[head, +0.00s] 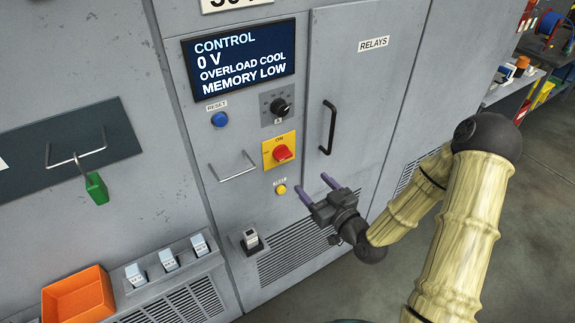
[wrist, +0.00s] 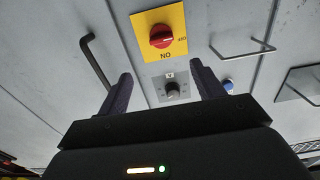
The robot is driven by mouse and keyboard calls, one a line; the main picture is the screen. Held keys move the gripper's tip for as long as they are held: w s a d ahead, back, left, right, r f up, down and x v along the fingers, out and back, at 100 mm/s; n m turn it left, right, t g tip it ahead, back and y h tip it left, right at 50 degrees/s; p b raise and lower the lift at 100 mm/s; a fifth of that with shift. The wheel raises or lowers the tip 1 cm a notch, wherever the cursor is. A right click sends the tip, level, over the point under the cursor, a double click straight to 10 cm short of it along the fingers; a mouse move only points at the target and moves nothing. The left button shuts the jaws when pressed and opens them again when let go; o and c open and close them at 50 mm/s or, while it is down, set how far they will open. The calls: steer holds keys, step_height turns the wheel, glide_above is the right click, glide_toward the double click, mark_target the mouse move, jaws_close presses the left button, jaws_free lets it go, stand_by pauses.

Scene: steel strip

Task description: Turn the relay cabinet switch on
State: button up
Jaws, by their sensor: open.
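The relay door (head: 350,80), labelled RELAYS, appears shut, with a black bar handle (head: 328,127). Left of it, on the control panel, a red rotary switch (head: 283,153) sits on a yellow plate with ON at its top and a side mark too small to read here. The switch also shows in the wrist view (wrist: 161,37), where the plate appears upside down. Whether it is on cannot be told clearly. My gripper (head: 314,188) is open and empty, below and right of the switch, apart from it. In the wrist view its fingers (wrist: 160,72) frame the panel.
A screen (head: 240,62) reads CONTROL, 0 V, OVERLOAD COOL, MEMORY LOW. Nearby are a black knob (head: 280,106), blue RESET button (head: 219,119), yellow button (head: 281,189) and wire pull handle (head: 233,168). A small lever switch (head: 250,239) sits lower. An orange bin (head: 78,296) stands left.

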mark_target(286, 158)
steer(key=shift+w+a+f+b, duration=0.2)
steer(key=shift+w+f+b, duration=0.1)
steer(key=shift+b, duration=0.95)
steer(key=shift+w+b, duration=0.1)
steer(key=shift+b, duration=0.3)
steer(key=b, duration=0.1)
steer(key=a+b, duration=0.1)
steer(key=b, duration=0.1)
steer(key=shift+w+r, duration=0.1)
steer(key=shift+w, duration=0.1)
steer(key=p+x, duration=0.1)
steer(key=x, duration=0.4)
steer(key=p+x, duration=0.2)
steer(key=x, duration=0.3)
steer(key=shift+w+a+r, duration=0.25)
steer(key=shift+w, duration=0.1)
steer(key=shift+w+a+f+p, duration=0.2)
steer(key=shift+w+p, duration=0.1)
steer(key=shift+w, duration=0.15)
steer(key=shift+s+r, duration=0.1)
steer(key=shift+s, duration=0.05)
steer(key=c, duration=1)
